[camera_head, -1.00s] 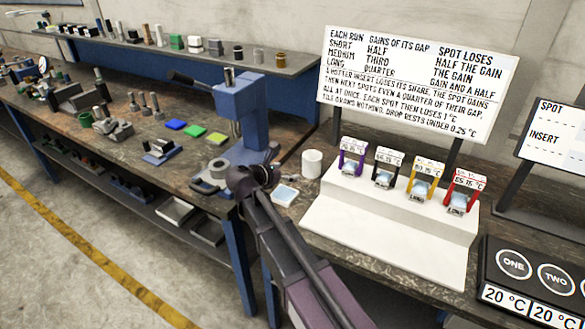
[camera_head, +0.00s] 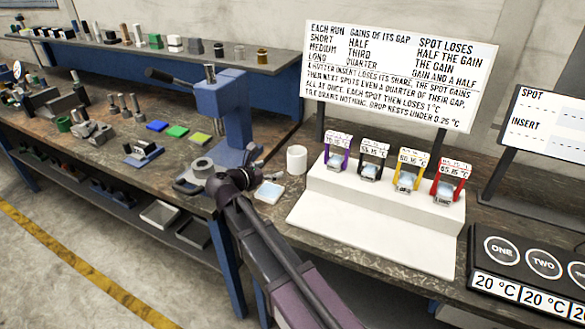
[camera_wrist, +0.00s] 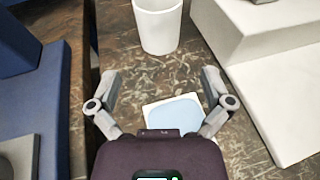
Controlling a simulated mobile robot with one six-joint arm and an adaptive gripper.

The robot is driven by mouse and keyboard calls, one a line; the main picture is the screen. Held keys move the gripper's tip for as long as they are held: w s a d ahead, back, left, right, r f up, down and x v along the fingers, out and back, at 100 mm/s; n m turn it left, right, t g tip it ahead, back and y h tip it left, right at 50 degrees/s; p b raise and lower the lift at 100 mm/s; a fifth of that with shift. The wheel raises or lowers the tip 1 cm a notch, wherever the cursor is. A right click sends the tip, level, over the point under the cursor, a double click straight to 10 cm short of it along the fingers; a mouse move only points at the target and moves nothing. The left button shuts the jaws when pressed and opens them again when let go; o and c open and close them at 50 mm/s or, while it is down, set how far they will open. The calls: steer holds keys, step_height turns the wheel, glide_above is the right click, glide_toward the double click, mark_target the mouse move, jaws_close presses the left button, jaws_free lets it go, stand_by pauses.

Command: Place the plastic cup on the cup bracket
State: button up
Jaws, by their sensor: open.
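A white cup (camera_head: 296,158) stands upright on the dark bench, left of a white stepped stand. In the wrist view the cup (camera_wrist: 158,24) is beyond my fingertips, near the top edge. I take it for the plastic cup. My gripper (camera_wrist: 159,82) is open and empty, its two fingers spread on either side of a pale blue-topped square (camera_wrist: 174,112). The cup is not between the fingers. In the head view my gripper (camera_head: 262,172) is low over the bench, left of the cup. I cannot tell which part is the cup bracket.
The white stand (camera_head: 370,215) carries several coloured holders with temperature tags. A blue press (camera_head: 224,105) stands left of my gripper. A sign board (camera_head: 400,75) rises behind the stand. A black panel (camera_head: 530,270) with numbered circles is at right.

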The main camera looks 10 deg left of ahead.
mark_target(290, 156)
steer(key=t+b, duration=0.1)
steer(key=s+a+h+b, duration=0.1)
steer(key=b, duration=0.1)
steer(key=shift+s+f+t, duration=0.2)
steer(key=shift+f+t, duration=0.15)
steer(key=shift+t, duration=0.05)
steer(key=shift+s+a+r+t+h+b, duration=0.2)
steer(key=shift+s+r+t+h+b, duration=0.15)
steer(key=shift+t+h+b, duration=0.1)
steer(key=shift+w, duration=0.15)
steer(key=shift+x, duration=4.25)
steer(key=shift+f, duration=0.1)
steer(key=shift+w, duration=0.1)
steer(key=shift+f+x, duration=0.1)
steer(key=shift+x, duration=1.15)
steer(key=shift+f+x, duration=0.15)
steer(key=shift+x, duration=1.1)
